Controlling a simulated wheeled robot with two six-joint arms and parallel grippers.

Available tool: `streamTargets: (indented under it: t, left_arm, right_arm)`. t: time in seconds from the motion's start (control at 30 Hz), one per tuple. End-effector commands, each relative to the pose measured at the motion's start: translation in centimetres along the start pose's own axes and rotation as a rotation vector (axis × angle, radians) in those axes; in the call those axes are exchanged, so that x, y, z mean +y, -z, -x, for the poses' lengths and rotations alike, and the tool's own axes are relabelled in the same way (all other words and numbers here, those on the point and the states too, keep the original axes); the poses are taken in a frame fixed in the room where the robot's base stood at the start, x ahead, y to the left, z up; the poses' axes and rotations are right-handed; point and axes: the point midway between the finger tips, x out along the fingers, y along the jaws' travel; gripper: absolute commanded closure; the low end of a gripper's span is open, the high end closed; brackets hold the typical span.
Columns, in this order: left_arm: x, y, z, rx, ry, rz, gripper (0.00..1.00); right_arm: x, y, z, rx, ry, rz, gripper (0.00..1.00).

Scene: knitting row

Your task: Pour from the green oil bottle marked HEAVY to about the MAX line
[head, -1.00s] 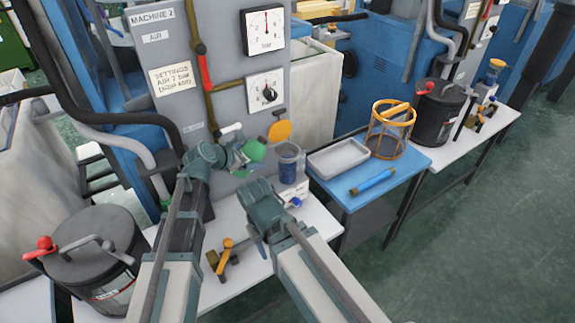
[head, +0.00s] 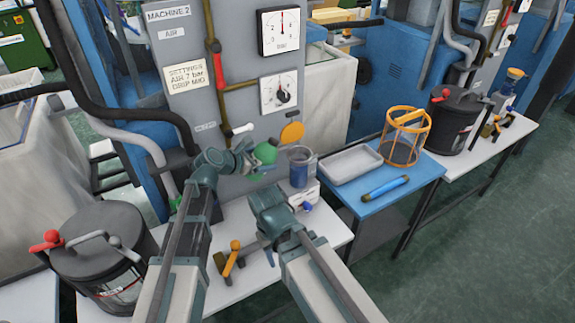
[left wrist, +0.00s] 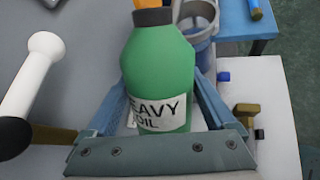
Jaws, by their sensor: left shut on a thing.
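The green bottle (left wrist: 158,75), labelled HEAVY OIL, stands between the fingers of my left gripper (left wrist: 152,112). The cup (left wrist: 198,28) is behind the bottle in the left wrist view. I cannot read a MAX line or tell the oil level. My right gripper (head: 264,203) is in front of the cup; its fingers are not clear.
A white-handled part (left wrist: 30,80) is left of the bottle. A blue table (head: 362,211) holds a tray (head: 350,163), an orange basket (head: 406,140) and a blue tube (head: 385,188). A dark lidded pot (head: 105,260) is at left.

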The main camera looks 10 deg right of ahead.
Motion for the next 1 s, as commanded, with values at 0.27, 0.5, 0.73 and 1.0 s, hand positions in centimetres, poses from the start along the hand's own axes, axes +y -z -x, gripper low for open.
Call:
streamTargets:
  t: [0.27,0.5,0.73,1.0]
  left_arm:
    - [0.1,0.7,0.3,-0.051,-0.001,0.029,0.88]
    - [0.7,1.5,1.4,-0.200,-0.003,0.105,0.88]
    - [1.7,1.7,3.2,-0.370,-0.003,0.190,0.88]
    - [2.4,1.6,4.7,-0.506,-0.001,0.260,0.88]
  right_arm:
    - [-0.1,0.1,-1.3,0.000,0.000,0.000,0.50]
    - [-0.4,0.2,-4.2,0.000,0.000,0.001,0.50]
    - [-0.6,0.4,-6.7,0.000,0.000,0.001,0.50]
    - [-0.8,0.5,-8.5,0.000,0.000,0.001,0.50]
